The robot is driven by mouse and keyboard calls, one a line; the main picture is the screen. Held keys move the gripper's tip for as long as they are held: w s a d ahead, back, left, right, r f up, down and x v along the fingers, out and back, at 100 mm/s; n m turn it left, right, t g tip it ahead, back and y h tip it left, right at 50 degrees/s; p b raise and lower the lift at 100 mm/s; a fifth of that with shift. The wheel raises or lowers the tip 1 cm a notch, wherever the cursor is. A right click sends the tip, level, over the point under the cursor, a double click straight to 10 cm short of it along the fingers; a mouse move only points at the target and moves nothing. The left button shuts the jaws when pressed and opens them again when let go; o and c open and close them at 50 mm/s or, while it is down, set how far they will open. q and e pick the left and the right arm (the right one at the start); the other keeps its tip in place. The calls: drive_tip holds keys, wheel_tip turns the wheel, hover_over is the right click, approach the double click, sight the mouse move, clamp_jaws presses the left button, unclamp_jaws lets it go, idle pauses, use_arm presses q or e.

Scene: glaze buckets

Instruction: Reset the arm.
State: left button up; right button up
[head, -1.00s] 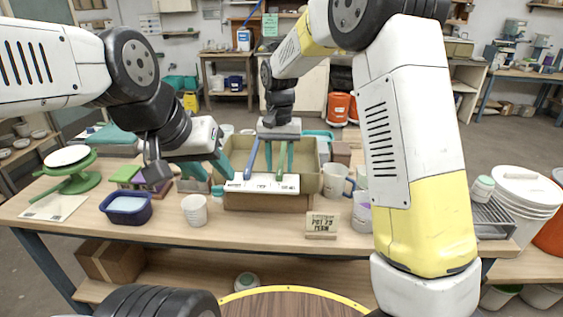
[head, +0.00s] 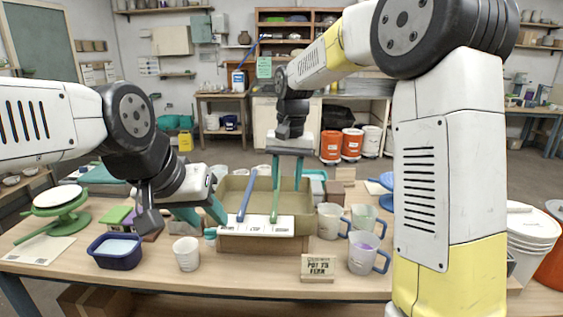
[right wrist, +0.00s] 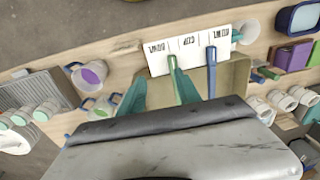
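My right gripper (head: 287,186) hangs over the cardboard box (head: 306,205), its teal fingers apart and nothing visibly gripped. In the right wrist view, its open fingers (right wrist: 178,85) straddle a green-handled tool (right wrist: 174,70); I see no contact. A blue-handled tool (head: 246,195) leans beside the green one at the box's front, behind a white label strip (head: 257,226).
A blue tub (head: 116,252), white cup (head: 187,254) and wooden sign (head: 318,267) stand in front. Mugs (head: 366,252) stand right of the box, and a green turntable (head: 60,210) is far left. My right arm covers the right side of the table.

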drive_tip(key=s+d+r+t+y, duration=0.1)
drive_tip(key=s+d+r, duration=0.2)
drive_tip(key=s+d, duration=0.2)
drive_tip(key=s+d+r+t, duration=0.2)
drive_tip(key=s+d+r, duration=0.15)
drive_tip(key=s, duration=0.25)
drive_tip(key=s+d+f+t, duration=0.2)
drive_tip(key=s+d, duration=0.3)
drive_tip(key=s, duration=0.5)
drive_tip(key=shift+s+d+f+n+t, duration=0.15)
drive_tip(key=shift+s+f+n+t, duration=0.15)
drive_tip(key=shift+s+f+n, duration=0.1)
